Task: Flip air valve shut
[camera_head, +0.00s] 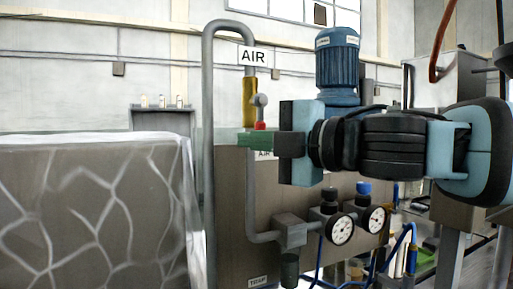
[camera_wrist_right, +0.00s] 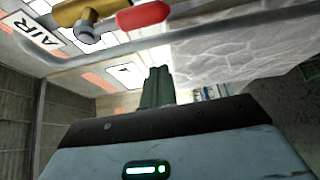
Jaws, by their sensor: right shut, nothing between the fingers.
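The air valve (camera_head: 250,100) is a brass body on the grey pipe under the AIR sign, and its lever handle (camera_head: 261,126) has a red grip that hangs down along the pipe. In the right wrist view the brass valve (camera_wrist_right: 85,13) is at the upper left, with the red grip (camera_wrist_right: 142,16) pointing right. My right gripper (camera_head: 254,140) comes in from the right, its green fingers shut and empty just below the red grip. The fingers also show in the wrist view (camera_wrist_right: 158,85), apart from the grip in the picture. I cannot tell whether they touch. My left gripper is not in view.
The grey pipe (camera_head: 208,150) loops up and over left of the valve. Below my gripper are two gauges (camera_head: 341,229) and pipe fittings. A blue motor (camera_head: 338,62) stands behind. A large marbled block (camera_head: 90,215) fills the left.

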